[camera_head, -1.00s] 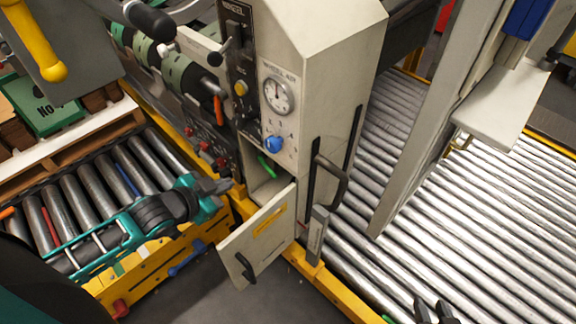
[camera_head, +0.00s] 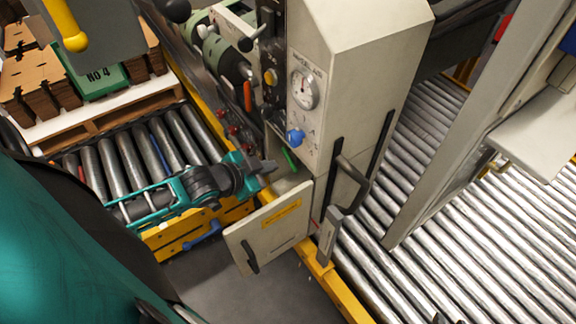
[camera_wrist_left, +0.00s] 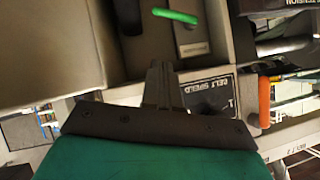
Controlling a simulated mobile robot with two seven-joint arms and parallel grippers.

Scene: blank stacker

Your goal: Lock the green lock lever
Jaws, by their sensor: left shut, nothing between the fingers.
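The green lock lever (camera_head: 289,160) shows inside the opening of the cream cabinet (camera_head: 352,60), under a blue knob. In the left wrist view the lever (camera_wrist_left: 176,16) is a green bar on a grey metal plate (camera_wrist_left: 192,35), near the top edge. My left gripper (camera_head: 270,166) is shut and empty, just left of the lever at the cabinet's opening. Its closed fingers (camera_wrist_left: 160,72) point towards the lever in the wrist view, with a gap between them. A small dark tip at the bottom right of the head view may be my right gripper (camera_head: 440,318); its fingers are mostly cut off.
The cabinet door (camera_head: 270,232) with a yellow label hangs open below the lever. A gauge (camera_head: 305,88) and the blue knob (camera_head: 295,137) sit above. An orange handle (camera_head: 248,96) stands left of them. Metal rollers (camera_head: 480,220) fill the right side.

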